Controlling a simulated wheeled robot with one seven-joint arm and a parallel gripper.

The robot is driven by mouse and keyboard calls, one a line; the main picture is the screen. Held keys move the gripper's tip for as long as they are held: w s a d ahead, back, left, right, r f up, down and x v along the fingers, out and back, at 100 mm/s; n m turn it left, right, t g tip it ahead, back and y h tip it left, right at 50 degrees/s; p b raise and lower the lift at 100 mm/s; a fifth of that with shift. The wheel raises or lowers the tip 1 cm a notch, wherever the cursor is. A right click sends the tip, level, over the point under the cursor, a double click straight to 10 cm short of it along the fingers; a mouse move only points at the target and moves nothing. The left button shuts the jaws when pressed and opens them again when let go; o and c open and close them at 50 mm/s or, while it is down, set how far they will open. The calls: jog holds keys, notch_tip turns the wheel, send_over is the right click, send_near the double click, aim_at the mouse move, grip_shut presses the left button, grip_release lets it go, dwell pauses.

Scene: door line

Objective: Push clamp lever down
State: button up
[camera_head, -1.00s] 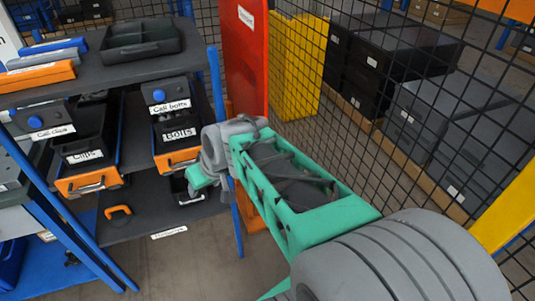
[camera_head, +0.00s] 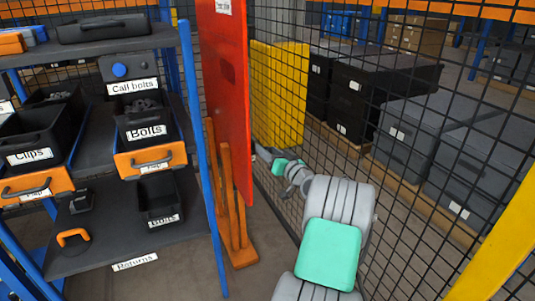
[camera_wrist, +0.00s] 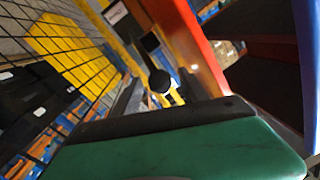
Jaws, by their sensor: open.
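No clamp lever can be made out with certainty. In the wrist view a round black knob (camera_wrist: 160,82) shows beyond my gripper, close to a yellow part; it may be the lever's end. My gripper (camera_head: 278,162) is small and far off in the head view, at the end of my outstretched arm, between the red panel (camera_head: 226,95) and the mesh fence. The jaws are open, with nothing seen held. The knob looks apart from the finger.
An orange stand (camera_head: 238,245) is at the red panel's foot. A shelf rack with bins, such as the Bolts bin (camera_head: 145,122), stands at left. The mesh fence (camera_head: 400,190) closes the right side, with a yellow panel (camera_head: 280,95) and dark crates (camera_head: 385,90) behind.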

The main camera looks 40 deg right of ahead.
jog(key=shift+w, duration=0.45)
grip_shut()
dwell(1.1)
